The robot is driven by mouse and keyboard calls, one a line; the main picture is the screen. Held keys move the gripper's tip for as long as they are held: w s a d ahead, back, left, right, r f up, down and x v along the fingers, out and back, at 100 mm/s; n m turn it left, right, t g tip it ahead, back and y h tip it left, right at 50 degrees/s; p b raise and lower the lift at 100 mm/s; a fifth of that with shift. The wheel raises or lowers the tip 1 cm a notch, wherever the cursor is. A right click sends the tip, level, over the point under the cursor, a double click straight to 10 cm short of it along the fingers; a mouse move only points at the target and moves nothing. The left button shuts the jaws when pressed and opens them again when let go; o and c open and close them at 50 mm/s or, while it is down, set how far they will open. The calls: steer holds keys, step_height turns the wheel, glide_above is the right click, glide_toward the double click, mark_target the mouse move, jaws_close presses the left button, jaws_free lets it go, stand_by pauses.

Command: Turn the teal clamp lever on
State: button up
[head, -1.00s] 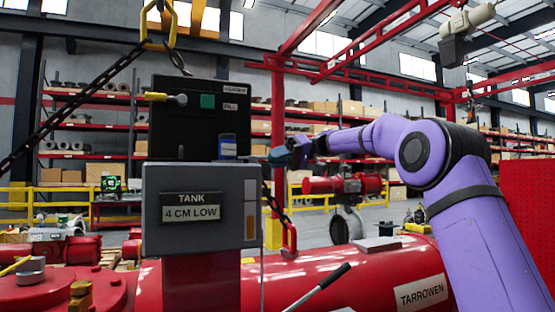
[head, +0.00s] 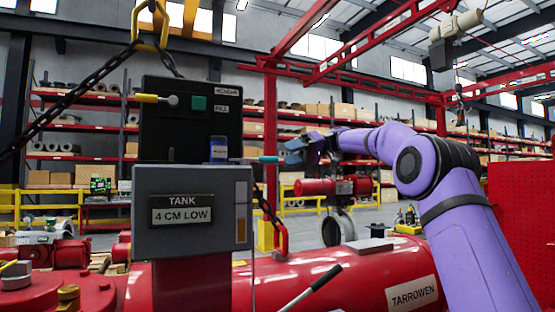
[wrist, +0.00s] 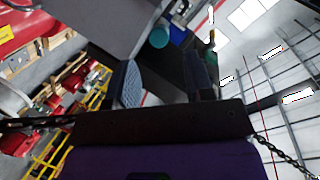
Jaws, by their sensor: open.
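The teal clamp lever (head: 268,159) sticks out to the right from the dark control box (head: 190,120), level with the blue label. Its teal end shows nearly end-on as a round shape in the wrist view (wrist: 159,37). My gripper (head: 290,157) is just right of the lever's end in the head view, facing it. In the wrist view my gripper (wrist: 162,68) is open, with two dark fingers apart and nothing held. The lever end appears beyond the fingertips, between their lines. Whether a finger touches it cannot be told.
A grey box with a TANK 4 CM LOW sign (head: 181,209) is below the dark box. A red tank (head: 340,275) lies below.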

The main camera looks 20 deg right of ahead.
steer(key=shift+v, duration=1.7)
steer(key=shift+d, duration=0.1)
